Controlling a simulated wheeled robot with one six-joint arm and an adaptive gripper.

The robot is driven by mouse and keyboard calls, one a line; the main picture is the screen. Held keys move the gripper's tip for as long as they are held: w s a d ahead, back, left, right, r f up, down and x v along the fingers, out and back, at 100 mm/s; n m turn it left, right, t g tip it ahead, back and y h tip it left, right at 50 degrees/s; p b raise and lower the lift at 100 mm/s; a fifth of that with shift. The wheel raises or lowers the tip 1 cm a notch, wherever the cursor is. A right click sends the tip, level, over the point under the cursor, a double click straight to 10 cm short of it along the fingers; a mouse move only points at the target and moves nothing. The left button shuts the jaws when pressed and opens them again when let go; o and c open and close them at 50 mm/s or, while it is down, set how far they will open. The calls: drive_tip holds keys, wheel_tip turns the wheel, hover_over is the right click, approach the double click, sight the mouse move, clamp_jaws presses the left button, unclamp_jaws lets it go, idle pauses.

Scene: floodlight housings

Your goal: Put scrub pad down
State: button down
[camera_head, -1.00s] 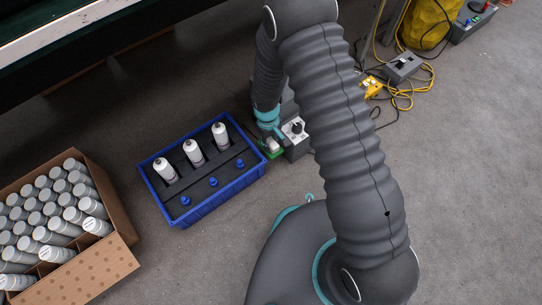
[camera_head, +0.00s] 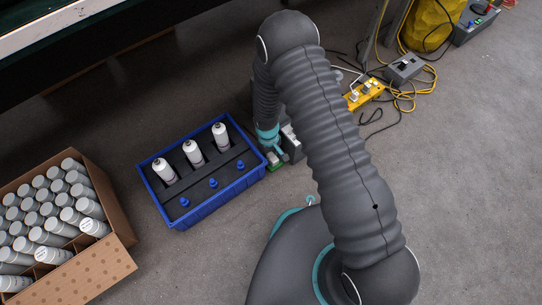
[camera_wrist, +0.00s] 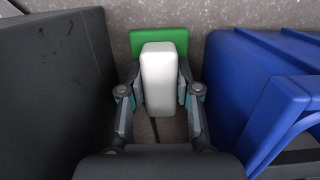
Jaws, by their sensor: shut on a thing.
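The scrub pad, a white block (camera_wrist: 158,82), sits between the two fingers of my gripper (camera_wrist: 160,88) in the wrist view. My gripper is shut on its sides. A flat green piece (camera_wrist: 150,36) shows behind and beyond the white block; I cannot tell whether the two are joined. In the head view my gripper (camera_head: 273,152) points down in the narrow gap between the blue crate and a grey box, with the green piece (camera_head: 276,165) low at its tip. Whether the pad touches the floor is hard to tell.
The blue crate (camera_head: 205,212) with white bottles (camera_head: 194,153) and blue-capped items stands close on one side, the grey box (camera_head: 291,145) on the other. A carton of cans (camera_head: 85,275) is at left. A yellow power strip (camera_head: 362,95) and cables lie at upper right.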

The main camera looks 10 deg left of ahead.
drive_tip(key=shift+f, duration=0.1)
drive_tip(key=c, duration=0.8)
unclamp_jaws()
